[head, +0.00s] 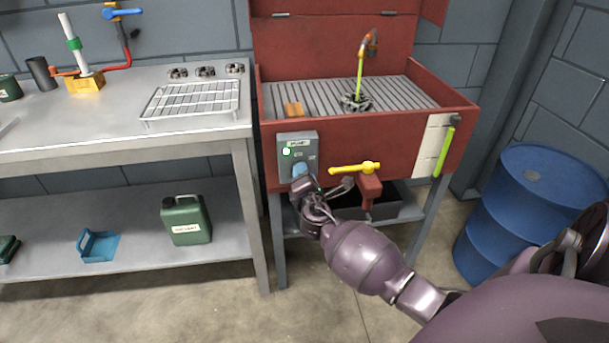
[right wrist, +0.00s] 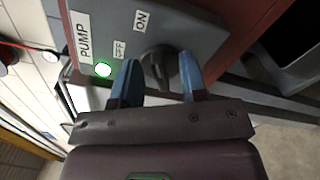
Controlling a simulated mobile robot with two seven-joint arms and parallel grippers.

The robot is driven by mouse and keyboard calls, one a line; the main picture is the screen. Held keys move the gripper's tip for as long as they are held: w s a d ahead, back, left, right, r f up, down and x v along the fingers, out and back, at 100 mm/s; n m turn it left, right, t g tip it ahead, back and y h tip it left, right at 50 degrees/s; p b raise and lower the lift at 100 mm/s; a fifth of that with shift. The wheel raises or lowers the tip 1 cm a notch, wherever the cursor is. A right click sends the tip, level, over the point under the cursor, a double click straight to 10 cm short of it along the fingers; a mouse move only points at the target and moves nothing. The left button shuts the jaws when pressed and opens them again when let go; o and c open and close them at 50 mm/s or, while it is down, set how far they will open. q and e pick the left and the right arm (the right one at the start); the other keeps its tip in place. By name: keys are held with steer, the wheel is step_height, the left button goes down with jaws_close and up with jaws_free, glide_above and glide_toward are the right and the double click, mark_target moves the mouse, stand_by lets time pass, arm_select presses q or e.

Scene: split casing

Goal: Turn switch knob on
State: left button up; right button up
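A grey switch box (head: 296,148) labelled PUMP is on the front of the red sink unit. In the right wrist view the switch box (right wrist: 185,35) shows OFF and ON labels and a lit green lamp (right wrist: 103,69). Its dark round switch knob (right wrist: 160,68) is between the two blue fingers of my right gripper (right wrist: 158,80). The fingers stand apart, one on each side of the knob, with gaps visible. In the head view my right gripper (head: 300,171) covers the knob. My left gripper is not in view.
A yellow-handled valve (head: 355,169) sticks out from the sink front just right of my right gripper. A blue barrel (head: 527,215) stands at the right. A metal bench (head: 120,135) with a wire rack (head: 192,101) is at the left. A green canister (head: 186,220) stands on its lower shelf.

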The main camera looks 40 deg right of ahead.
steer(key=shift+s, duration=0.1)
steer(key=p+v, duration=0.1)
steer(key=v, duration=0.9)
steer(key=shift+s+a, duration=0.25)
steer(key=shift+a, duration=0.05)
stand_by(0.3)
